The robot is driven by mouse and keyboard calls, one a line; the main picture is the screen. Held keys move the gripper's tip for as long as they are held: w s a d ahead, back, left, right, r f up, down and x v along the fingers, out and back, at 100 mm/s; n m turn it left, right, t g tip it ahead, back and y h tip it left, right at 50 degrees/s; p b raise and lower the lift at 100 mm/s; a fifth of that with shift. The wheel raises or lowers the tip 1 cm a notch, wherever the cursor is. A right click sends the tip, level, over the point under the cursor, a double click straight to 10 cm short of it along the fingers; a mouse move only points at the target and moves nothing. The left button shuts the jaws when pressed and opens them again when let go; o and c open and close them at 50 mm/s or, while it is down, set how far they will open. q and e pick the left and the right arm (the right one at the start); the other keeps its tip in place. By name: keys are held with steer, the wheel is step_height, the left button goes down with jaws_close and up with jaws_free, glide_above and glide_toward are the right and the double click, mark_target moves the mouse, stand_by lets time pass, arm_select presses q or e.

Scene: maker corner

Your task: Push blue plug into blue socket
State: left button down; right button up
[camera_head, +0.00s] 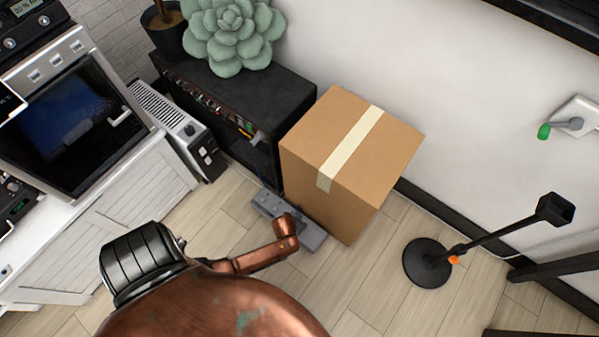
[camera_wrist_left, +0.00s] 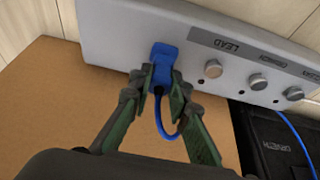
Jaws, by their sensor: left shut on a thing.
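In the left wrist view, my left gripper (camera_wrist_left: 161,84) is shut on a blue plug (camera_wrist_left: 163,60), one finger on each side of it. A blue cable (camera_wrist_left: 161,124) hangs in a loop from the plug. The plug lies against the grey panel (camera_wrist_left: 120,32), left of the LEAD label. I cannot tell how deep it sits, and no blue socket shows; the plug covers that spot.
A cardboard box (camera_head: 340,190) stands right of the black amplifier rack (camera_head: 245,95). Round knobs (camera_wrist_left: 213,69) line the panel. A black stand (camera_head: 427,262) is on the floor at right. A green plug (camera_head: 544,131) is at the wall outlet. Floor between box and stand is clear.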

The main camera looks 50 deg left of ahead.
arm_select(q)
steer(key=shift+f+b, duration=0.4)
steer(key=shift+f, duration=0.2)
steer(key=c, duration=1.7)
jaws_free()
steer(key=shift+c, duration=0.2)
steer(key=v, duration=1.2)
steer(key=shift+f, duration=0.1)
steer(key=shift+s, duration=0.1)
